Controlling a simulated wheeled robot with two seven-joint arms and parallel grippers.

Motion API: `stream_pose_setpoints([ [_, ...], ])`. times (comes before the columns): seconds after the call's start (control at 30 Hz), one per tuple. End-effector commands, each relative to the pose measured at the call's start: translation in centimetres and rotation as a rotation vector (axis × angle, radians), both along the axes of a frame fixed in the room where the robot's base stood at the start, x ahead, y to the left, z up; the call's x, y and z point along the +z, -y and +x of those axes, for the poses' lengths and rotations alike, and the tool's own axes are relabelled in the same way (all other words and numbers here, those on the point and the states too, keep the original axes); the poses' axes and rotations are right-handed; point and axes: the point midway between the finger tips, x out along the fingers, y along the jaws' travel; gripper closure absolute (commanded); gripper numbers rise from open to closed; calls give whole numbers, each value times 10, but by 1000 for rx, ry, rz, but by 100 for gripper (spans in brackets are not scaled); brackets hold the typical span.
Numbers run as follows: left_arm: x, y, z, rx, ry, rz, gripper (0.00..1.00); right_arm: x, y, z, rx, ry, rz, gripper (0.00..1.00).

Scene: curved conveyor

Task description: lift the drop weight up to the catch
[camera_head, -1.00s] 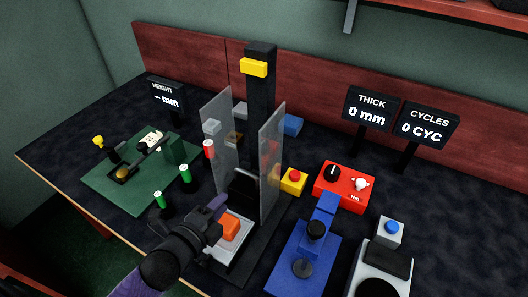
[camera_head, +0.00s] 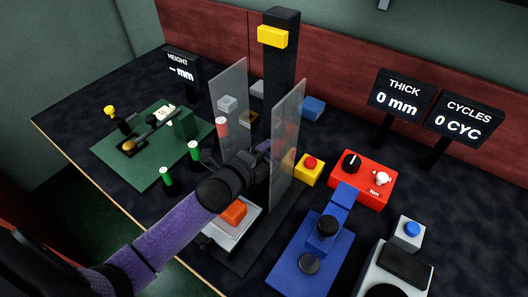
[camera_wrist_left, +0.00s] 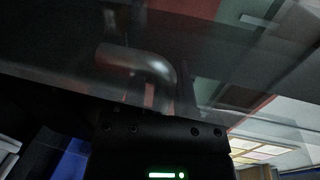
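The drop tower is a tall dark column (camera_head: 283,75) with a yellow block (camera_head: 273,36) near its top, probably the catch. Two clear panels (camera_head: 287,150) stand at its front. My left gripper (camera_head: 262,150) reaches between the panels, level with their middle. It hides the dark weight area behind it, so I cannot make out the drop weight in the head view. In the left wrist view a grey bent bar (camera_wrist_left: 138,62) lies just ahead of the gripper body. The fingertips are too dark to tell whether they grip anything. My right gripper is not in view.
An orange block (camera_head: 233,211) lies on the pale plate (camera_head: 222,232) below my left wrist. A yellow box with a red button (camera_head: 309,170), a red box (camera_head: 362,182) and a blue press (camera_head: 310,255) stand right. A green board (camera_head: 150,155) lies left.

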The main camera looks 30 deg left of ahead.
Motion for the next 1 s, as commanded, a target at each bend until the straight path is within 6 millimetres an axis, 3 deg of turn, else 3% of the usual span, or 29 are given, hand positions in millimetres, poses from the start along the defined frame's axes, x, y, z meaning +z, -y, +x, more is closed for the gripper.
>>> stream_pose_setpoints([
  [0.13,0,0,0,0,0,0,67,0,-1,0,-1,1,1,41],
  [0.3,0,0,0,0,0,0,100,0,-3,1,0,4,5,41],
  [1.0,0,0,-1,0,-1,0,100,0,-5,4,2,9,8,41],
])
